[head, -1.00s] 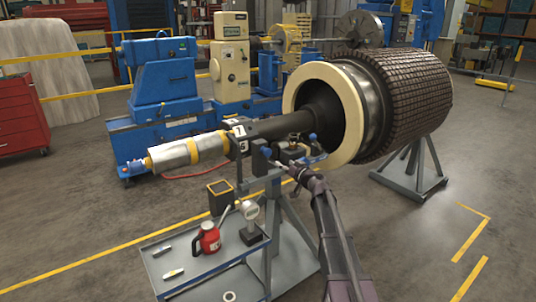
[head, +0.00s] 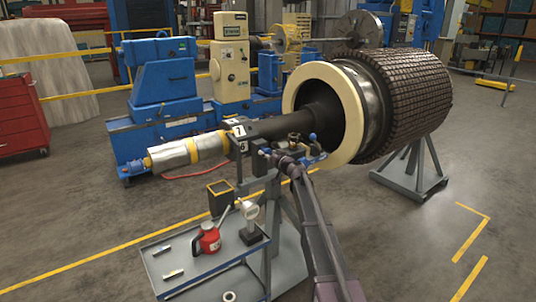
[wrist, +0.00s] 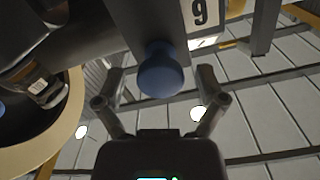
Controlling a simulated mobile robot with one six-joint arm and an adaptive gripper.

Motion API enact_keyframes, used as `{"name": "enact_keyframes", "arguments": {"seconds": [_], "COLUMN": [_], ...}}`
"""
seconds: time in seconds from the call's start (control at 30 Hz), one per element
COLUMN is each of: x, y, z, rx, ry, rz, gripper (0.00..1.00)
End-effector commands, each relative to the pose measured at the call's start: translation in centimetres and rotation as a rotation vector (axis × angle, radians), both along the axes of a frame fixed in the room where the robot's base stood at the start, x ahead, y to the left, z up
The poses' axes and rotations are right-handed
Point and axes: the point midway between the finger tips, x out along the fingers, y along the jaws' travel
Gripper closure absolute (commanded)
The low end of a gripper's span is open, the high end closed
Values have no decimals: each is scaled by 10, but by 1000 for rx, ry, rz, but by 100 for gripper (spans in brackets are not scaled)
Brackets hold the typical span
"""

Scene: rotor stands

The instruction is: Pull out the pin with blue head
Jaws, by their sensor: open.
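The round blue pin head (wrist: 160,70) shows large in the wrist view, at the lower end of a dark block of the stand. My gripper (wrist: 161,92) is open, with one finger on each side of the blue head. I cannot tell whether either finger touches it. In the head view my gripper (head: 277,157) is at the top of the stand beneath the dark shaft, close to a small blue part (head: 266,151). The pin's shank is hidden inside the block.
The rotor (head: 405,100) with its cream ring (head: 352,110) lies just right of the gripper. A blue-knobbed fixture (head: 312,137) sits close by. A tray (head: 160,270) with a red can (head: 209,238) and a gauge (head: 250,222) is below left.

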Motion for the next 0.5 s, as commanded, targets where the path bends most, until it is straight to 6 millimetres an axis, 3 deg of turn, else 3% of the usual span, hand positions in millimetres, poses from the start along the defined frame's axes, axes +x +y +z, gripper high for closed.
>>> {"name": "enact_keyframes", "arguments": {"seconds": [0.27,0.5], "x": [0,0], "y": [0,0], "z": [0,0], "rx": [0,0], "ry": [0,0], "rz": [0,0], "gripper": [11,82]}}
